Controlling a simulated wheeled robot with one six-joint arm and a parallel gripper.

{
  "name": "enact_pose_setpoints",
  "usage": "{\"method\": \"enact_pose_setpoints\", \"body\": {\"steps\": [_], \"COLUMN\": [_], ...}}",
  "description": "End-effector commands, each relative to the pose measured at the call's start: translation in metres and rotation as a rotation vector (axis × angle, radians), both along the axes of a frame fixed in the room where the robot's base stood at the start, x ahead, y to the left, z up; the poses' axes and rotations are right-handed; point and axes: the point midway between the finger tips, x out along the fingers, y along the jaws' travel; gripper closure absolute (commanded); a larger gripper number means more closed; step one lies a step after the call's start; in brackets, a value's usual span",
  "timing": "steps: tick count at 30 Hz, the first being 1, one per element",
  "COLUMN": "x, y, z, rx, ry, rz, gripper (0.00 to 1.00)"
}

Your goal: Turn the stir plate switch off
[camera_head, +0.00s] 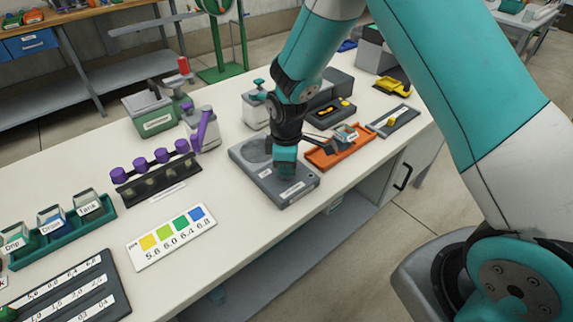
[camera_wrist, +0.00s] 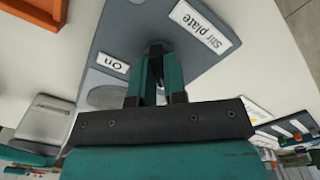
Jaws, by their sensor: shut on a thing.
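The stir plate (camera_head: 256,172) is a flat grey box with a round disc on top, on the white bench in the head view. It also fills the middle of the wrist view (camera_wrist: 140,22), with a "Stir plate" label (camera_wrist: 201,24) and an "On" label (camera_wrist: 113,63). My gripper (camera_head: 285,174) points down onto the plate near its labelled edge. In the wrist view, my gripper (camera_wrist: 157,58) is shut on a small dark part between the two labels, which appears to be the switch. The fingers hide most of it, so its position cannot be read.
An orange tray (camera_head: 322,160) lies right of the plate. A dark rack with purple-topped pieces (camera_head: 155,184) stands left. A colour chart (camera_head: 172,238) lies nearer at left. Meters and boxes stand behind. Bare bench top lies between the plate and the chart.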

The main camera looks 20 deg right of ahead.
Motion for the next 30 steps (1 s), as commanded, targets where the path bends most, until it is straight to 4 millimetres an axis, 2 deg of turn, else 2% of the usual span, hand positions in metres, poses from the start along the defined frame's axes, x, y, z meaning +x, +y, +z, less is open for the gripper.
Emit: {"method": "enact_pose_setpoints", "body": {"steps": [13, 14, 15, 17, 26, 30], "x": [0.0, 0.001, 0.0, 0.0, 0.0, 0.001], "y": [-0.001, -0.001, -0.001, -0.001, 0.0, 0.0], "z": [0.001, 0.001, 0.001, 0.001, 0.002, 0.015], "rx": [-0.002, -0.002, -0.002, -0.001, 0.0, 0.001], "ry": [-0.001, -0.001, -0.001, -0.002, -0.001, -0.005], "rz": [0.009, 0.009, 0.009, 0.009, 0.009, 0.009], "gripper": [1.0, 0.83, 0.74, 0.62, 0.62, 0.62]}}
